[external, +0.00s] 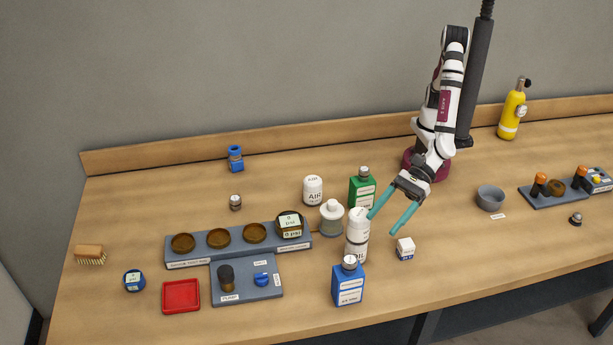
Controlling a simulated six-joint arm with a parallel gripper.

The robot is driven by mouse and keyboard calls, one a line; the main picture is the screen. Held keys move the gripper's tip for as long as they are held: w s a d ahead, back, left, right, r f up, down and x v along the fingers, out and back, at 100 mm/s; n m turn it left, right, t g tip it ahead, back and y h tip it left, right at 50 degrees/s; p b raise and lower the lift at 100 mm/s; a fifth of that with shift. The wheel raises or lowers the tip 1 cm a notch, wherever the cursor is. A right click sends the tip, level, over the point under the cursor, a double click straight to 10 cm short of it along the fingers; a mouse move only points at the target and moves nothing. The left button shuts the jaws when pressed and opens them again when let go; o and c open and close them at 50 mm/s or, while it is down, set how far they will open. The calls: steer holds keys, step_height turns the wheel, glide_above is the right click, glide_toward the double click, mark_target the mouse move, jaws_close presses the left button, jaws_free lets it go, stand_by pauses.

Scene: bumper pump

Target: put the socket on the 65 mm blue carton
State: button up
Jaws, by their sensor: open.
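A small white and blue carton (405,249) stands on the table just right of and below my gripper; its size print is too small to read. My gripper (382,226) is open, with its two teal fingers spread and pointing down and left. Nothing shows between the fingers. The left fingertip overlaps the white OIL bottle (357,240) in the picture; I cannot tell if they touch. A small metallic cylinder (235,203), perhaps the socket, stands at the left behind the grey tray. Another small dark metal piece (576,219) lies at the far right.
A blue container (348,286), green container (362,191) and AIR jar (313,190) crowd left of my gripper. A grey tray (190,262) holds round brown pieces. A red dish (181,297) sits front left, a grey bowl (490,197) right. The table right of the carton is clear.

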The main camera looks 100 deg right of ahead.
steer(key=w+d+r+m+h, duration=0.1)
steer(key=d+m, duration=0.1)
steer(key=d, duration=0.1)
steer(key=w+d+r+m+t+h, duration=0.1)
steer(key=w+d+m, duration=0.1)
steer(key=d, duration=0.1)
steer(key=w+d+r+m+h, duration=0.1)
steer(key=w+d+m, duration=0.1)
steer(key=shift+d+r, duration=0.15)
steer(key=shift+d, duration=0.25)
steer(key=d+r+m+g+h, duration=0.25)
steer(key=d+m+h, duration=0.55)
steer(key=d+m, duration=1.05)
steer(key=s+d+m+g+h, duration=0.1)
steer(key=s+d+m+g, duration=0.5)
steer(key=d, duration=0.8)
steer(key=s+d+f+m+g+y, duration=0.1)
steer(key=s+d+m+g, duration=0.1)
steer(key=s+m, duration=0.65)
steer(key=s+a+m+g+y, duration=0.1)
steer(key=s+a+m+y, duration=0.5)
steer(key=s+m, duration=0.2)
steer(key=shift+s+a+f+y, duration=0.3)
steer(key=shift+s+f+y, duration=0.1)
steer(key=shift+s, duration=0.75)
